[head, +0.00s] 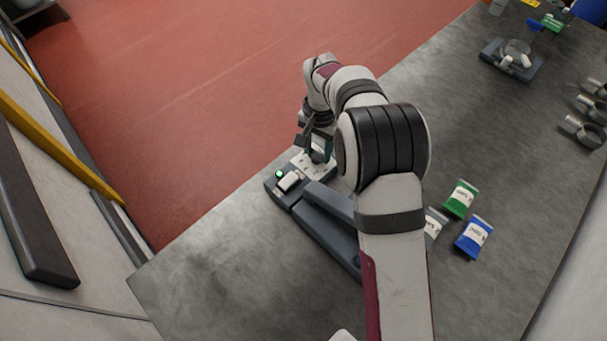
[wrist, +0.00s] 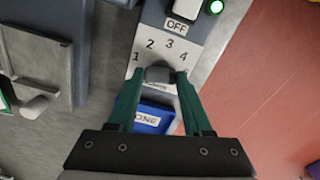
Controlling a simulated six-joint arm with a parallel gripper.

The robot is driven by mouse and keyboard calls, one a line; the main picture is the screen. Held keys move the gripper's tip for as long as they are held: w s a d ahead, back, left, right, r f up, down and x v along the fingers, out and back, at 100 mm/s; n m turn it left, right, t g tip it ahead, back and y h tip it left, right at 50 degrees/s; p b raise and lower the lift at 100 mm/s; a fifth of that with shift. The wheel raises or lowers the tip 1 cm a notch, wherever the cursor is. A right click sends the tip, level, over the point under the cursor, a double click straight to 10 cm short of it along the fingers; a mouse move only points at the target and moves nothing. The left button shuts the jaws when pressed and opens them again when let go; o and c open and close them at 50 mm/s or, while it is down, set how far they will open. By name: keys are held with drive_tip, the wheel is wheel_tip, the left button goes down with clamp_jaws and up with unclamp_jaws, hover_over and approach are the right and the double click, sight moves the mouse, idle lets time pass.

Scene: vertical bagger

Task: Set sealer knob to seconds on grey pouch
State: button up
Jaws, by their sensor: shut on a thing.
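The sealer (head: 330,230) is a blue-grey machine with long bars on the bench. Its white dial plate (wrist: 191,50) carries the numbers 1 to 4, with a further mark partly hidden by a finger. The grey knob (wrist: 158,73) sits below the numbers; its pointer setting is hard to read. My gripper (wrist: 163,80) has its green fingers shut on the knob, one on each side. In the head view my gripper (head: 314,148) is over the dial end of the sealer. The grey pouch (head: 434,224) lies beside my arm, partly hidden by it; its print is too small to read.
A green light (wrist: 215,7) is lit beside a white switch (wrist: 187,8) above an OFF label. A green pouch (head: 461,198) and a blue pouch (head: 473,237) lie right of my arm. Metal scoops (head: 582,130) are at far right.

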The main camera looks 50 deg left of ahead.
drive_tip(key=n, duration=2.3)
drive_tip(key=shift+n, duration=0.4)
drive_tip(key=shift+m, duration=0.3)
drive_tip(key=o, duration=1.4)
drive_tip(key=shift+r, duration=2.55)
